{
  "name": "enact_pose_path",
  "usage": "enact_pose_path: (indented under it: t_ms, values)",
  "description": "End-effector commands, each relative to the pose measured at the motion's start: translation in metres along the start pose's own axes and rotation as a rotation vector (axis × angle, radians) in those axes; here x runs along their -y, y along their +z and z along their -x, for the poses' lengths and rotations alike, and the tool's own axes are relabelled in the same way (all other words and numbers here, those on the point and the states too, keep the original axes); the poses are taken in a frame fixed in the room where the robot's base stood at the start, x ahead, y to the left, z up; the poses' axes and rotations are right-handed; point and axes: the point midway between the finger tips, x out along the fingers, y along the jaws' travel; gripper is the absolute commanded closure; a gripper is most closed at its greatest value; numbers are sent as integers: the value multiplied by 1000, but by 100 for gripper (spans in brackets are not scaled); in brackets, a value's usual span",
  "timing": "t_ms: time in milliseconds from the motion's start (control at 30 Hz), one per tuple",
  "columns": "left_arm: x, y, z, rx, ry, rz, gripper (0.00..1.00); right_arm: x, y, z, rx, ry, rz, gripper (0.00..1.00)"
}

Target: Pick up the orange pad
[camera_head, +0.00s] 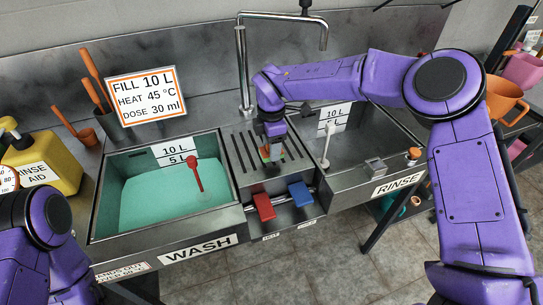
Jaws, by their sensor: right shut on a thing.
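The orange pad (265,151) is a small patch of orange at the tip of my right gripper (271,149), over the slotted grey drain panel between the two sinks. My right gripper points down and is shut on the pad, hiding most of it. A bit of green shows beside the orange at the fingertips. I cannot tell whether the pad touches the panel. My left arm shows only at the lower left; its gripper is out of view.
The WASH sink (103,195) holds green liquid and a red-handled tool (194,174). The RINSE sink (385,139) is at right. Red (264,207) and blue (301,194) levers stick out in front of the panel. A tall faucet (242,70) stands behind. A yellow rinse-aid jug (50,163) stands left.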

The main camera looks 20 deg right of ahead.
Motion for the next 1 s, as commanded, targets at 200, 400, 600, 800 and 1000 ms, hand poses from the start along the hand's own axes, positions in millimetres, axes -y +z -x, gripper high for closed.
enact_pose_path:
  t_ms: [200, 400, 600, 800, 1000]
  values:
    - [-2, 10, -25, 0, 0, 0, 28, 49, 6, 55, -3, 7, 1, 82]
    - [-4, 18, -43, 0, 0, 0, 28, 106, 12, 80, -2, 3, 2, 82]
    - [-4, 20, -49, 0, 0, 0, 28, 134, 16, 95, 0, 1, 1, 82]
    - [-4, 20, -49, 0, 0, 0, 28, 140, 16, 98, 0, -1, 0, 82]
    - [-4, 20, -49, 0, 0, 0, 28, 139, 16, 98, 0, -1, 0, 71]
